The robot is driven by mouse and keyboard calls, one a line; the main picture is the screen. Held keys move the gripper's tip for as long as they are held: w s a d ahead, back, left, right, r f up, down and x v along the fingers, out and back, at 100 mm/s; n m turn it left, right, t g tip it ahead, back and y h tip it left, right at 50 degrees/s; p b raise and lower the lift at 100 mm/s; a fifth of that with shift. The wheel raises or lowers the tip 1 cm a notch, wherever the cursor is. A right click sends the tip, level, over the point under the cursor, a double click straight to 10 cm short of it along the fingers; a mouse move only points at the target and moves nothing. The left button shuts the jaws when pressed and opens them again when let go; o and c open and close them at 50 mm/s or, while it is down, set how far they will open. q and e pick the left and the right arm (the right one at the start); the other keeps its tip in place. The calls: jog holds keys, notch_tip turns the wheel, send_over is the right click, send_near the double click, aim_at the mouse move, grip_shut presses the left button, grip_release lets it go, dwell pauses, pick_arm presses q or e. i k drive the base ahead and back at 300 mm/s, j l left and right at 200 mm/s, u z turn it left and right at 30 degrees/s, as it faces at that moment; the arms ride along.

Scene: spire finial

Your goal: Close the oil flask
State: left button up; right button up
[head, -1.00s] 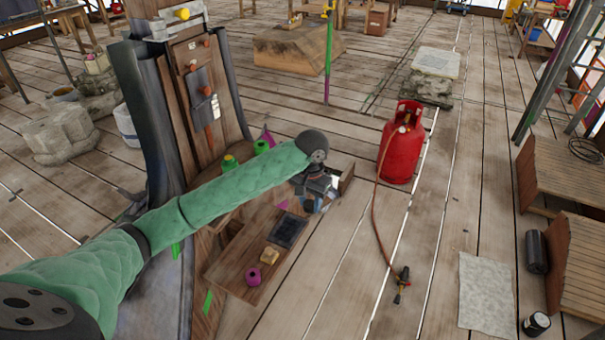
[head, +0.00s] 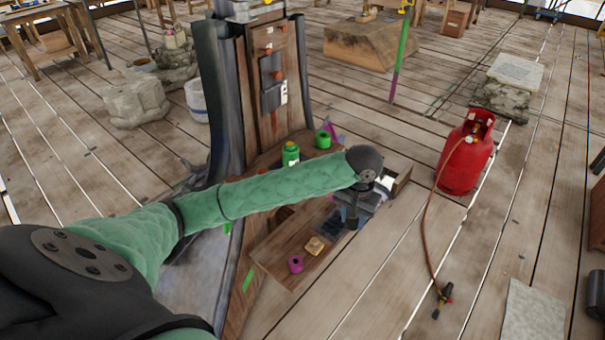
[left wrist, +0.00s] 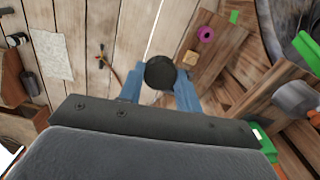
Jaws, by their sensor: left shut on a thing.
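A green flask (head: 290,153) with a pale label, which looks like the oil flask, stands on the wooden bench beside the post in the head view. Part of a green thing with a white label, likely the same flask, shows at the right of the left wrist view (left wrist: 262,140). Its mouth is not clear. My left gripper (head: 350,222) points down over the bench's right part, apart from the flask. In the left wrist view its blue fingers (left wrist: 160,88) are shut on a round black piece (left wrist: 160,72), perhaps the cap. My right gripper is not in view.
The bench (head: 275,248) also holds a magenta roll (head: 296,264), a yellowish block (head: 315,245) and a green roll (head: 323,139). A tall post (head: 268,85) rises behind. A red gas cylinder (head: 467,155) with a hose stands to the right on open plank floor.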

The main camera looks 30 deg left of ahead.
aim_at(290, 150)
jog(key=i+j+u, duration=0.1)
jog(key=j+u, duration=0.15)
jog(key=u, duration=0.25)
jog(key=i+j+u, duration=0.1)
jog(key=j+u, duration=0.15)
jog(key=u, duration=0.2)
